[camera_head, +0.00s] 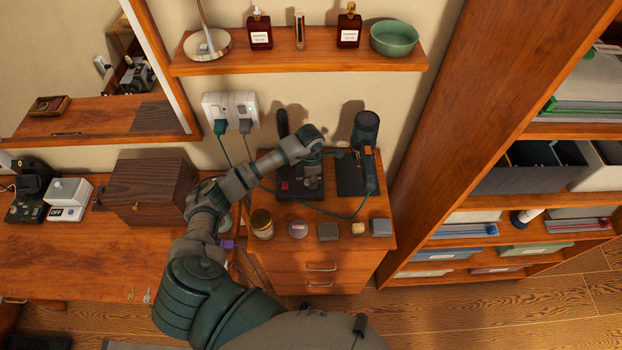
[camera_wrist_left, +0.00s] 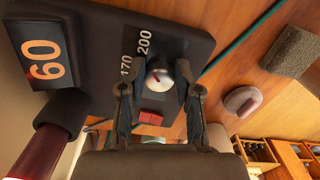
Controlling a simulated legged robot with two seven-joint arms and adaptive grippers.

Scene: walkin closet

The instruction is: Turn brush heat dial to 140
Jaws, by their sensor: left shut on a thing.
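The brush heat dial (camera_wrist_left: 160,74) is a small silver knob with a red mark, on a dark stand (camera_wrist_left: 95,90). The numbers 170 and 200 are printed beside it; other scale numbers are hidden. An orange display (camera_wrist_left: 44,58) on the stand appears to read 60. My left gripper (camera_wrist_left: 159,88) has its two fingers on either side of the dial, shut on it. In the head view my left gripper (camera_head: 313,160) reaches down over the stand (camera_head: 291,191) and hides the dial. The brush (camera_head: 283,124) stands upright at the stand's back. My right gripper is not in view.
A red switch (camera_wrist_left: 150,117) sits close below the dial. A hair dryer (camera_head: 366,130) on its own stand is to the right. Several small items, including a jar (camera_head: 262,223), line the cabinet's front. A green cable (camera_head: 335,214) crosses the top. A wooden box (camera_head: 150,188) stands left.

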